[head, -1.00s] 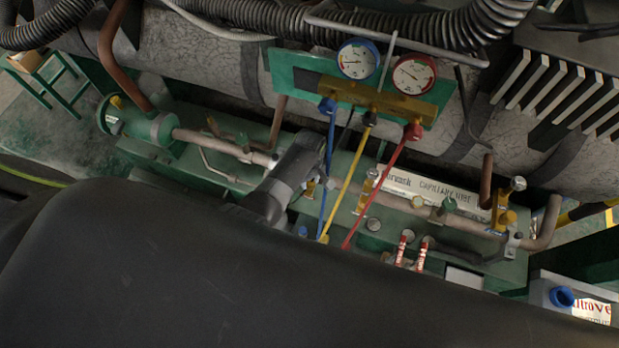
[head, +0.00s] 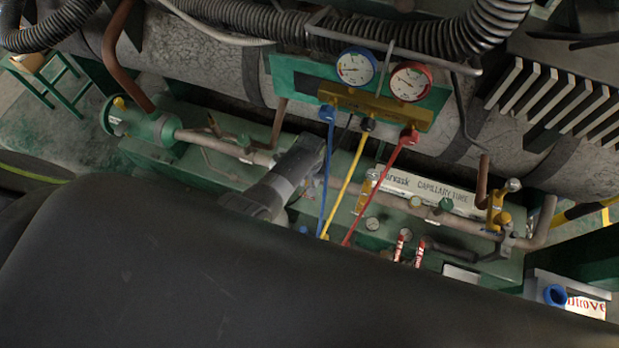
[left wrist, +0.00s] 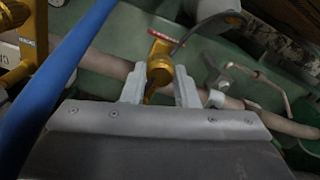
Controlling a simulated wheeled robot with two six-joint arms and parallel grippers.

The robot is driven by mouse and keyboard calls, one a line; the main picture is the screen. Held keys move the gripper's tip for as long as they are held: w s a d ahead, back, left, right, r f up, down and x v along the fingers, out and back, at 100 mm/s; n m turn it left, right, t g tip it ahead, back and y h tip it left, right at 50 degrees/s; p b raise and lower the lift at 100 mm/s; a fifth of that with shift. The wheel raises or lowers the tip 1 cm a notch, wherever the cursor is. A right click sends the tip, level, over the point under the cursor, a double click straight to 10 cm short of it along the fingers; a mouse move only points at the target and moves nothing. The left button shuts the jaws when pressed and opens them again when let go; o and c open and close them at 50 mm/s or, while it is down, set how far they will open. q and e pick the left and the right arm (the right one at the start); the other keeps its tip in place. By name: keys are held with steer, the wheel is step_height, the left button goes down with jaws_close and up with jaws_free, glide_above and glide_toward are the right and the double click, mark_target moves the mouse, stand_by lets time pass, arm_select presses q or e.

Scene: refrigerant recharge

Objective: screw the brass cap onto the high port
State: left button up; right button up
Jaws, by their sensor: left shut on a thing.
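In the left wrist view, my left gripper (left wrist: 159,92) has its two pale fingers on either side of a brass-coloured piece with a rounded top, which looks like the brass cap (left wrist: 159,70). The gripper is shut on it. A pinkish-grey pipe (left wrist: 103,62) runs behind the fingers. I cannot tell whether the cap is seated on a port or just in front of the pipe. In the head view, my grey left wrist hides the fingertips and the cap, left of the blue hose (head: 324,172). My right gripper is not in view.
The blue hose (left wrist: 62,72) passes close beside the gripper in the wrist view. A yellow fitting with a small white label (left wrist: 28,42) stands beyond it. The yellow hose (head: 347,180), red hose (head: 378,188) and gauge manifold (head: 376,103) crowd the area right of my arm.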

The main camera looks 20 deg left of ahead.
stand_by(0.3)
arm_select(q)
steer(key=shift+r+m+p, duration=0.15)
steer(key=shift+m+p, duration=0.15)
steer(key=shift+m, duration=1.6)
steer(key=shift+m+p, duration=0.45)
steer(key=shift+m, duration=0.55)
steer(key=o, duration=1)
steer(key=shift+f, duration=0.2)
steer(key=shift+r, duration=0.1)
